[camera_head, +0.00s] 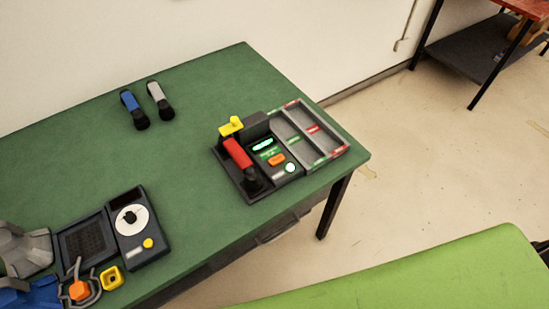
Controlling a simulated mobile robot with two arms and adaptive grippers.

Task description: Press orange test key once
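A dark phone console (245,196) sits near the right end of the green table. An orange key (277,159) is on its panel, below a lit green display (263,145) and above a round, pale lit button (290,168). A red handset (238,153) lies along the left of the console, and a yellow part (231,126) stands at its back. No gripper is seen near the orange key, and I make out neither of my grippers in this view. Whether the key is pressed is too small to tell.
Divided grey trays (332,152) adjoin the console's right side. A blue handset (131,104) and a grey handset (157,95) lie at the back of the green table (190,190). A dark dial unit (147,254) and clutter fill the left front. The table's middle is clear.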

